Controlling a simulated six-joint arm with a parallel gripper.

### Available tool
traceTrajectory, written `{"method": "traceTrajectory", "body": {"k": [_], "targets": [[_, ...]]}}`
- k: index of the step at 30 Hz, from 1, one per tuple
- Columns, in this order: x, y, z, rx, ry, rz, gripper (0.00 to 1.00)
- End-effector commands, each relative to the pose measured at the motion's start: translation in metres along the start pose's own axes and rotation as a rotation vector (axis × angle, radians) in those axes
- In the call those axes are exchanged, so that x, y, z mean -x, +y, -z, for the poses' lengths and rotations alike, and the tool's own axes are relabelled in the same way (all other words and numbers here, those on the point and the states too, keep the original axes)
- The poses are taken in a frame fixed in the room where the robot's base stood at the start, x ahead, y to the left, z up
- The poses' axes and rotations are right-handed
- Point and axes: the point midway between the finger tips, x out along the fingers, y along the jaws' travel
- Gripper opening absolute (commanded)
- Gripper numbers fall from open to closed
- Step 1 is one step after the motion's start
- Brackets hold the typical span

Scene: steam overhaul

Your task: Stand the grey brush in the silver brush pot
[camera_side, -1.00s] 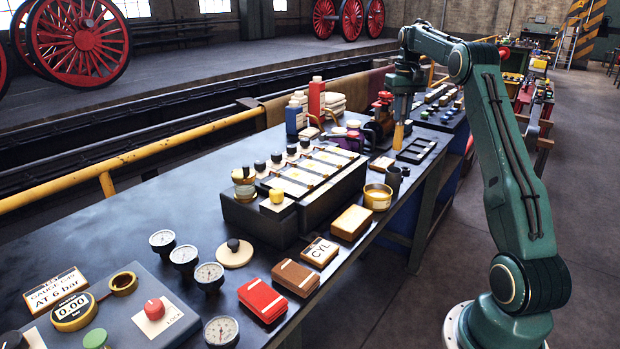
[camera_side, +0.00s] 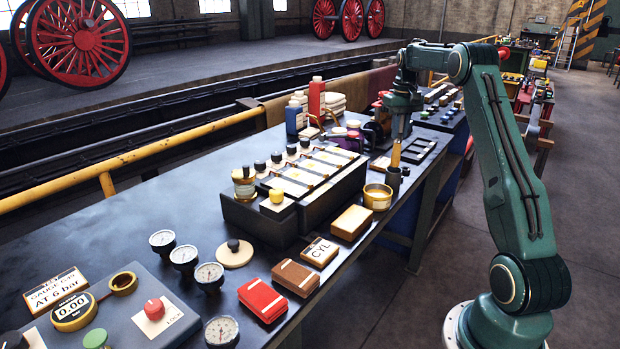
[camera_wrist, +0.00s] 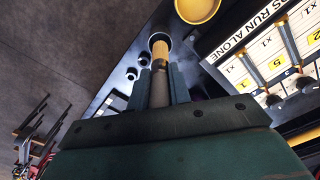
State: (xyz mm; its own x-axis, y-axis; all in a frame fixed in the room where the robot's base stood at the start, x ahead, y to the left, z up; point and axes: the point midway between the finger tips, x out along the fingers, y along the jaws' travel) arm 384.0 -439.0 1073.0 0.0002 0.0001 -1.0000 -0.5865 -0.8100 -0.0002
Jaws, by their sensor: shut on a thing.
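My gripper (camera_side: 400,132) points down and is shut on the brush (camera_side: 396,154), which hangs upright with a tan lower part. In the wrist view the brush (camera_wrist: 159,88) shows a grey part between the fingers and the tan part beyond. The brush pot (camera_side: 393,178), a small dark-grey metal cup, stands directly below it near the bench's front edge. In the wrist view the pot's round rim (camera_wrist: 152,37) shows around the brush's far end. The lower end is at the pot's mouth; I cannot tell whether it is inside.
A yellow tin (camera_side: 377,198) stands close beside the pot, to the left. A tan block (camera_side: 351,223) lies farther left. A long dark rack with pale labels (camera_side: 310,172) is behind them. A dark slotted tray (camera_side: 420,147) lies behind and to the right.

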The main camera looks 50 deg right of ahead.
Motion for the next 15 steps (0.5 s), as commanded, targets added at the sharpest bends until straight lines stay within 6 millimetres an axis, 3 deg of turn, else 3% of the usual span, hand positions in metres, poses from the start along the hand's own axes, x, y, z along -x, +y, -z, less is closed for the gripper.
{"method": "traceTrajectory", "body": {"k": [15], "targets": [[-0.029,0.0,0.0,0.0,0.0,0.0,0.0]]}}
